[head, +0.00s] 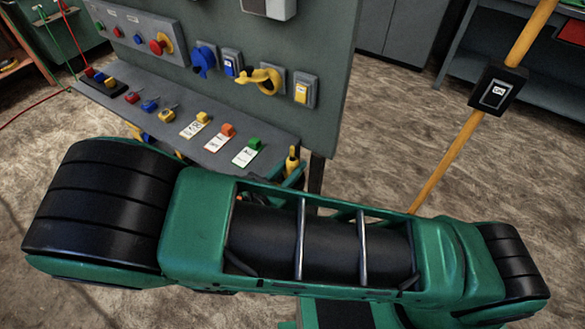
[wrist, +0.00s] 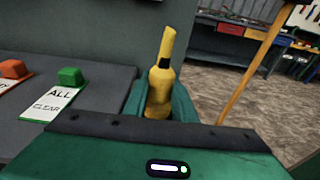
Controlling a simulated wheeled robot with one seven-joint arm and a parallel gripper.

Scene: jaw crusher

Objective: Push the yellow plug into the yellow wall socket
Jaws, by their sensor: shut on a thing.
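My gripper (wrist: 161,104) is shut on the yellow plug (wrist: 160,85), its green fingers on either side of it. The plug has a black band and points up, leaning slightly, in the wrist view. In the head view the plug (head: 293,158) shows small beyond my arm, just off the shelf's right end. The yellow wall socket (head: 302,91), a grey box with a labelled yellow face, is at the right end of the upright panel. The plug is below it and apart from it. The wrist view does not show the socket.
A yellow handle (head: 262,79) and a blue-faced box (head: 232,64) sit left of the socket. The shelf (head: 205,158) below holds coloured blocks with tags, including a green block (wrist: 70,76). A yellow pole (head: 452,155) with a black switch box (head: 497,92) stands to the right.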

